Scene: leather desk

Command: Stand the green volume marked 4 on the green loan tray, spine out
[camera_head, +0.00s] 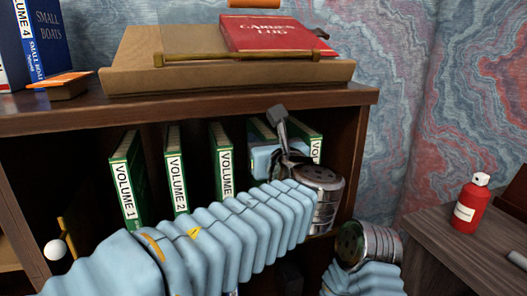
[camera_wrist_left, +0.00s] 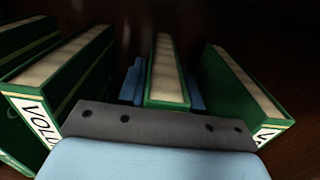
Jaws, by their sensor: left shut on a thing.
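Several green volumes stand upright in the shelf, with Volume 1 (camera_head: 127,180) and Volume 2 (camera_head: 176,170) readable. A third (camera_head: 222,160) has its number hidden by my arm. My left gripper (camera_head: 265,150) reaches into the shelf and is shut on the green volume between that third one and the rightmost volume (camera_head: 316,148). In the left wrist view the held green volume (camera_wrist_left: 167,75) stands between the blue fingers of the left gripper (camera_wrist_left: 165,90). Its spine label is hidden, so I cannot read its number. I see no green loan tray. My right gripper is out of view.
Neighbouring volumes stand close on the left (camera_wrist_left: 70,70) and right (camera_wrist_left: 240,90) of the held one. A red Garden Log book (camera_head: 275,38) lies on a brown slanted stand (camera_head: 130,75) atop the shelf. A red bottle (camera_head: 470,205) stands on a wooden table (camera_head: 430,230) at right.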

